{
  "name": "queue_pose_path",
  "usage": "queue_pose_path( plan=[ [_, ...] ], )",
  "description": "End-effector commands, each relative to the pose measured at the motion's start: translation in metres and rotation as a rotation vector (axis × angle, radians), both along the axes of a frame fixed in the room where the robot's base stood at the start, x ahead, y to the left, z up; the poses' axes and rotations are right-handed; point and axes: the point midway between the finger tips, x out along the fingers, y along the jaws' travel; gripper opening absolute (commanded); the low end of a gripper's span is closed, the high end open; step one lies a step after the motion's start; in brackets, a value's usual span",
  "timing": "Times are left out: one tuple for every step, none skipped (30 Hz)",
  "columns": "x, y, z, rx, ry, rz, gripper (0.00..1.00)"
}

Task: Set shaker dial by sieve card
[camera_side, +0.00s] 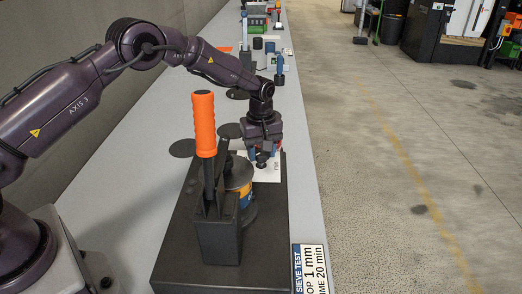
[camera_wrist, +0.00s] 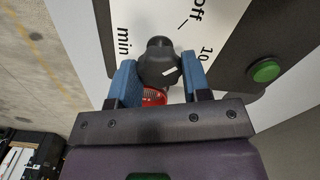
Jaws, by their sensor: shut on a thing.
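The shaker dial is a black knob (camera_wrist: 159,62) on a white plate (camera_wrist: 100,22) printed "off", "10" and "min". A short white mark shows on the knob's lower right, but I cannot tell which setting it points to. My gripper (camera_wrist: 160,78) has its blue fingers closed on the knob from both sides; in the side view my gripper (camera_side: 262,156) is low over the white plate. The sieve card (camera_side: 310,268) lies at the bottom of the side view and reads "SIEVE TEST", "1 mm" and "20 min"; its left edge is partly hidden.
The shaker's dark base (camera_side: 180,262) carries a tall orange-handled lever (camera_side: 204,125) and a sieve stack (camera_side: 240,180) close to my gripper. A green button (camera_wrist: 265,71) is beside the plate. Farther along the bench (camera_side: 285,110) stand bottles and a green box (camera_side: 257,20).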

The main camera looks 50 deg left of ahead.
Motion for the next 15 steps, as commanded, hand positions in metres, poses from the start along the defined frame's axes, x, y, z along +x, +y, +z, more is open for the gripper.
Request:
queue_pose_path(
  plan=[
    [-0.0001,-0.0002,0.0007,0.0,0.001,-0.044,0.2],
    [-0.0001,-0.0002,0.0008,0.0,0.001,-0.073,0.2],
    [0.0,-0.0002,0.0008,0.0,0.001,-0.111,0.2],
    [0.0,-0.0002,0.0008,0.0,0.001,-0.14,0.2],
    [0.0,-0.0002,0.0008,0.0,0.001,-0.168,0.2],
    [0.0,-0.0002,0.0009,0.001,0.001,-0.206,0.2],
    [0.0,-0.0002,0.0009,0.001,0.001,-0.235,0.2],
    [0.0,-0.0002,0.0009,0.001,0.001,-0.263,0.2],
    [0.0,-0.0002,0.0009,0.001,0.001,-0.301,0.2],
    [0.0,-0.0001,0.0009,0.001,0.001,-0.33,0.2],
    [0.0,-0.0001,0.0009,0.001,0.002,-0.359,0.2],
    [0.0,0.0,0.001,0.001,0.002,-0.396,0.2],
    [0.0,0.0,0.001,0.001,0.002,-0.425,0.2],
    [0.0,0.0,0.001,0.001,0.002,-0.454,0.2],
    [0.0,-0.0001,0.001,0.001,0.002,-0.492,0.2]
  ],
)
